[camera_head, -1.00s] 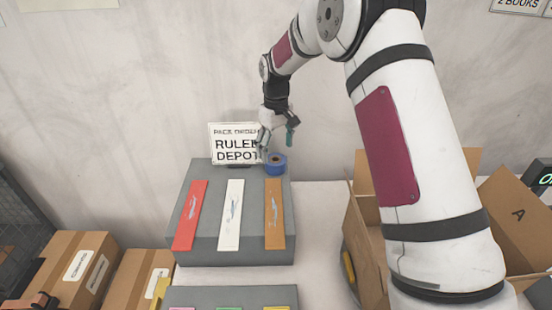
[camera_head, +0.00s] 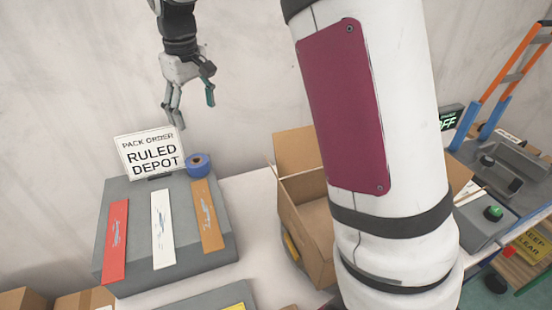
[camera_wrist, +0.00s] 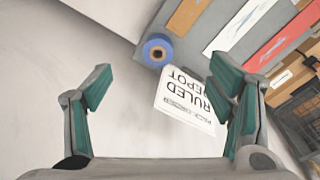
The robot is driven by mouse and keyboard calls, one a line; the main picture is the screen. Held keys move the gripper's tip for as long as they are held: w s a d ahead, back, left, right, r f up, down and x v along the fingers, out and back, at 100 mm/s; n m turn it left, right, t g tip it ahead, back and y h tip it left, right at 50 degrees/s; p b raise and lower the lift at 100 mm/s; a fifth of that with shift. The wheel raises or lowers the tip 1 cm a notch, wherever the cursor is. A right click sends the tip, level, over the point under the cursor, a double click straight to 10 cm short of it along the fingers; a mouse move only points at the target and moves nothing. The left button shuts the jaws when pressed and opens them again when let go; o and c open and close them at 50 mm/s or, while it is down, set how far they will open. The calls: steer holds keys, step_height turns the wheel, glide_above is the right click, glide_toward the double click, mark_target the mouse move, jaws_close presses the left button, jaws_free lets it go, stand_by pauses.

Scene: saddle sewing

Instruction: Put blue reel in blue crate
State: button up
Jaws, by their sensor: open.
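The blue reel (camera_head: 199,170) lies flat on the back right corner of the grey block (camera_head: 203,265), beside the sign. It also shows in the wrist view (camera_wrist: 149,46), beyond the fingertips and between them. My gripper (camera_head: 192,113) hangs above and behind the reel, apart from it. Its fingers are spread wide and empty, as the wrist view (camera_wrist: 160,82) also shows. I cannot make out a blue crate in either view.
The "RULED DEPOT" sign (camera_head: 150,150) stands close left of the reel. Red (camera_head: 116,240), white (camera_head: 162,230) and brown (camera_head: 208,215) strips lie on the block. An open cardboard box (camera_head: 305,215) stands to the right. The wall is behind.

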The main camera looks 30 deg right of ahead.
steer(key=s+d+r+m+t, duration=0.1)
steer(key=s+r, duration=0.5)
steer(key=s, duration=0.3)
steer(key=s+d+m+t, duration=0.1)
steer(key=s+m+t, duration=0.2)
steer(key=s, duration=1.9)
steer(key=shift+d+f, duration=0.15)
steer(key=shift+d, duration=0.25)
steer(key=shift+o, duration=0.5)
steer(key=shift+s+f, duration=0.25)
steer(key=shift+s, duration=0.1)
steer(key=n+g+y, duration=0.3)
steer(key=n+y, duration=0.1)
steer(key=n, duration=0.7)
glide_above(196, 161)
steer(key=s+d, duration=0.1)
steer(key=s, duration=0.1)
step_height(196, 161, down, 20)
steer(key=shift+f+p, duration=0.15)
steer(key=shift+p, duration=0.3)
steer(key=shift+d+p+x, duration=0.2)
steer(key=shift+p+x, duration=0.05)
steer(key=shift+x, duration=1.1)
steer(key=shift+d+p+x, duration=0.15)
steer(key=shift+p+x, duration=0.1)
steer(key=shift+x, duration=1.1)
steer(key=shift+f, duration=0.1)
steer(key=c, duration=1.4)
